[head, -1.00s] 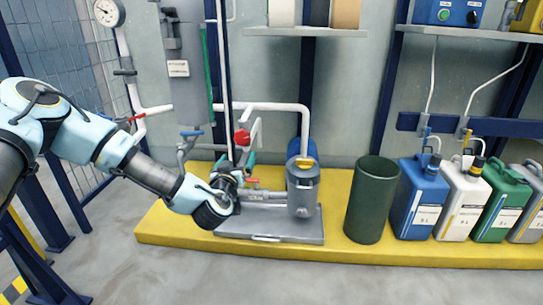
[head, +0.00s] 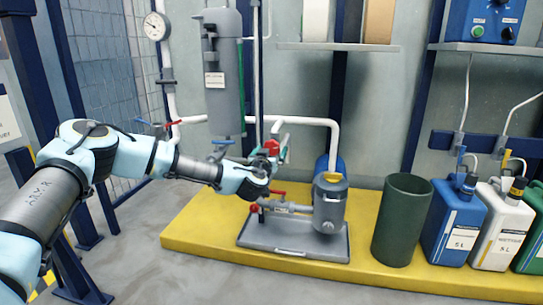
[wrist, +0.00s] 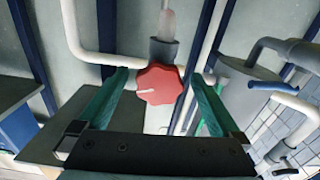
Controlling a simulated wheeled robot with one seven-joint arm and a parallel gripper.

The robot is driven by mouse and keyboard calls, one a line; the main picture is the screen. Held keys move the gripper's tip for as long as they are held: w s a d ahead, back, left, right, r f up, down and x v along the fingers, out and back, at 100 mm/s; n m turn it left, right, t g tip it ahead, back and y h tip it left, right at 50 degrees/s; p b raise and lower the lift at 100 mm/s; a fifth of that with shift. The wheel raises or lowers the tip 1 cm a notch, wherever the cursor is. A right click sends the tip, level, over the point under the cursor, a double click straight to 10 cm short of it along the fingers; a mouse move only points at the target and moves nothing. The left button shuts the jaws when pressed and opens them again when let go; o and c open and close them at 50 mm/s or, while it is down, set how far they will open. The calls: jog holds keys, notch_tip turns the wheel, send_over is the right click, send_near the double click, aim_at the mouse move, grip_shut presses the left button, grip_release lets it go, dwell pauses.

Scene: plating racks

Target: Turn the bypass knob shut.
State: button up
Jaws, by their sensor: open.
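The red lobed knob (wrist: 160,84) with a short pale pointer mark shows in the wrist view, on a grey fitting below a white pipe. I take it to be the bypass knob. My gripper (wrist: 158,77) is open, with one green finger on each side of the knob. Gaps show between the fingers and the knob. Whether its depth is fully between the fingertips I cannot tell. In the head view the knob (head: 272,146) is partly covered by my gripper (head: 265,160), which is right at it.
A red lever (head: 277,193) and a grey pump-like canister (head: 329,205) are just below. A blue-handled valve (head: 223,142) and grey tank (head: 224,90) are to the left. A dark green bin (head: 401,220) and several jugs stand right on the yellow platform (head: 205,225).

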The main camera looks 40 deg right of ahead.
jog(key=shift+w+d, duration=0.1)
jog(key=shift+d, duration=0.1)
jog(key=c, duration=1.3)
jog(key=shift+r+p, duration=0.1)
jog(key=shift+p, duration=0.2)
jog(key=shift+c, duration=0.3)
